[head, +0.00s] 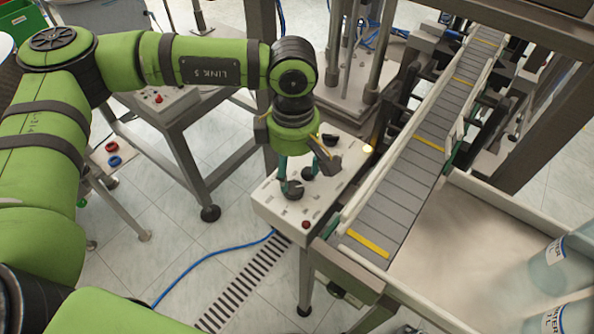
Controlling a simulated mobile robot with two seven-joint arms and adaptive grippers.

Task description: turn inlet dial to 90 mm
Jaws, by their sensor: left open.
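A white control panel (265,207) stands beside the lower end of the conveyor. It carries several black dials: a near one (293,190), a middle one (309,174) and a far one (330,140). Their labels are too small to read, so I cannot tell which is the inlet dial or its setting. My left gripper (297,178) points down over the panel with its fingers apart. Its fingertips are close to the near and middle dials; I cannot tell if they touch. The gripper hides part of the panel. My right gripper is not in view.
A red button (306,224) sits at the panel's near corner. The grey slatted conveyor (396,190) with yellow bars runs along the right. A white tray (440,270) with clear water bottles (558,265) lies beyond it. A blue cable (215,255) crosses the floor.

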